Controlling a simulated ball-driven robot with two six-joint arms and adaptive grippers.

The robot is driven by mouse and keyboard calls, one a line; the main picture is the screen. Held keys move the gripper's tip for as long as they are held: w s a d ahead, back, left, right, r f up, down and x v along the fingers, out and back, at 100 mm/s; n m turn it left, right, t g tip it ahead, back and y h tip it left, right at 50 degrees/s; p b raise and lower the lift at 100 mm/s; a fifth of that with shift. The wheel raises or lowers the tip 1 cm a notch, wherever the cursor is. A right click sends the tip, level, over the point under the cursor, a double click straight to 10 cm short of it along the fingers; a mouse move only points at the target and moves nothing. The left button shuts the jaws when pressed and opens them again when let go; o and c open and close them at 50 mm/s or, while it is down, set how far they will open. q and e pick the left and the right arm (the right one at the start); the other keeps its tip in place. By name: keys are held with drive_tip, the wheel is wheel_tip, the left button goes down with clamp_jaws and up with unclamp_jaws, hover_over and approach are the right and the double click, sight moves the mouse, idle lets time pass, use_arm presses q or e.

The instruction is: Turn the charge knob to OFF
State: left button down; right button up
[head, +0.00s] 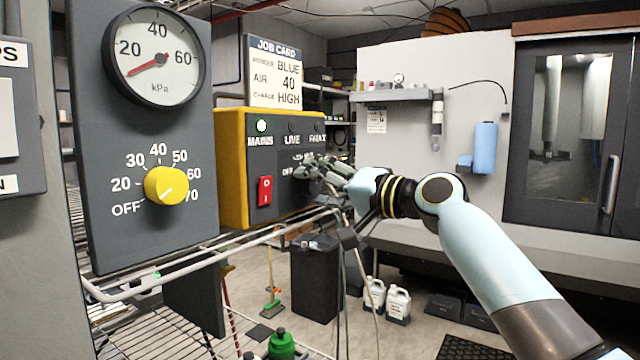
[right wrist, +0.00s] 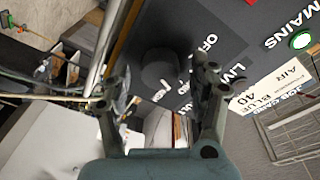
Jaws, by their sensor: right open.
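The yellow-framed control box (head: 232,165) has a dark face with MAINS, LIVE and FAULT lamps. In the right wrist view a dark round knob (right wrist: 162,66) stands on that face, with OFF printed beside it and small white marks nearby. I cannot tell which mark it points to. In the head view my right gripper (head: 318,167) is in front of the box face and hides most of the knob. In the right wrist view the open fingers (right wrist: 158,95) are on either side of the knob's line, apart from it as far as I can see. My left gripper is not in view.
A red rocker switch (head: 265,191) and a lit green MAINS lamp (head: 262,126) are on the same face. Left of it, a grey panel (head: 100,230) carries a gauge (head: 154,57) and a yellow knob (head: 166,186). The job card (head: 274,72) reads BLUE, 40, HIGH. A wire shelf runs below.

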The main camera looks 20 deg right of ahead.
drive_tip(key=c, duration=1.1)
drive_tip(key=shift+f+b, duration=0.15)
drive_tip(key=shift+b, duration=0.4)
drive_tip(key=shift+c, duration=0.2)
drive_tip(key=n+b, duration=0.2)
drive_tip(key=b, duration=0.2)
drive_tip(key=n+b, duration=0.3)
drive_tip(key=b, duration=0.1)
drive_tip(key=n+b, duration=0.2)
drive_tip(key=b, duration=0.2)
drive_tip(key=shift+f+n+t+y, duration=0.3)
drive_tip(key=n+y+b, duration=0.1)
drive_tip(key=n+b, duration=0.6)
drive_tip(key=b, duration=0.2)
drive_tip(key=shift+n, duration=0.4)
drive_tip(key=shift+r+n+y+b, duration=0.2)
drive_tip(key=shift+n+y+b, duration=0.1)
drive_tip(key=shift+n+b, duration=1.35)
drive_tip(key=shift+n, duration=0.35)
